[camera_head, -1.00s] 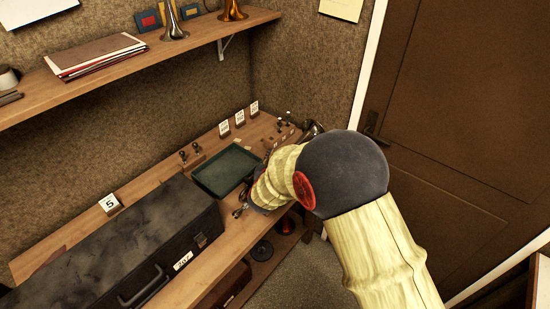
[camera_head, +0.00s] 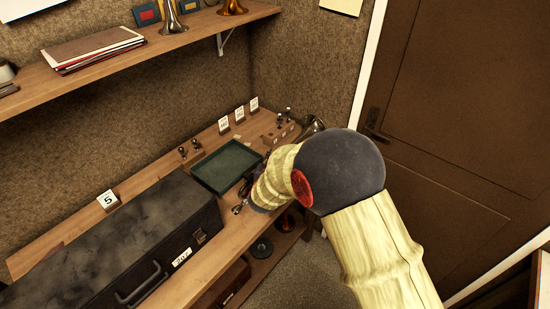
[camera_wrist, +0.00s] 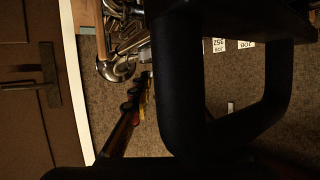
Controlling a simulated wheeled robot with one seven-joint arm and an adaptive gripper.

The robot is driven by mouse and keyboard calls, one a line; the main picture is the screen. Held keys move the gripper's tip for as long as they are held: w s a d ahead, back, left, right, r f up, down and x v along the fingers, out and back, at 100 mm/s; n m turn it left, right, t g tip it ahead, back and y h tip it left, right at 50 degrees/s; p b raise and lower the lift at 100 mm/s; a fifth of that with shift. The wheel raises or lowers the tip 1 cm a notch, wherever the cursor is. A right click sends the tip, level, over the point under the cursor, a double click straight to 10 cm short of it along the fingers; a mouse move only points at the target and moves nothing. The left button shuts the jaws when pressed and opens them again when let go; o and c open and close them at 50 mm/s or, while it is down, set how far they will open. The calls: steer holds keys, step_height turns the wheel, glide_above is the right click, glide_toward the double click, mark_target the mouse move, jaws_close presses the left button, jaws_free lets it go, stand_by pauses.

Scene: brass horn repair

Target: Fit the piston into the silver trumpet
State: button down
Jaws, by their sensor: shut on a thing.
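My gripper (camera_head: 245,194) is low over the front of the bench, right of the green tray, mostly hidden behind my forearm in the head view. In the wrist view a big dark part of my gripper (camera_wrist: 185,95) fills the middle. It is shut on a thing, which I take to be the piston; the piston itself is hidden. The silver trumpet shows as shiny tubing and a bell (camera_wrist: 118,65) at the upper left of the wrist view. In the head view only a bell (camera_head: 314,126) shows behind my arm. I cannot tell whether piston and trumpet touch.
A green tray (camera_head: 226,168) lies beside my gripper. A small piston stand (camera_head: 190,154) is behind it, and a wooden block (camera_head: 280,133) with knobs is further right. A black case (camera_head: 125,245) fills the left bench. A shelf (camera_head: 150,50) overhangs the back.

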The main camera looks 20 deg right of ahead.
steer(key=shift+f, duration=0.2)
steer(key=c, duration=1.6)
jaws_free()
steer(key=shift+f, duration=0.1)
steer(key=shift+s, duration=0.1)
steer(key=shift+s, duration=0.1)
steer(key=v, duration=1.1)
steer(key=shift+s+a+r, duration=0.25)
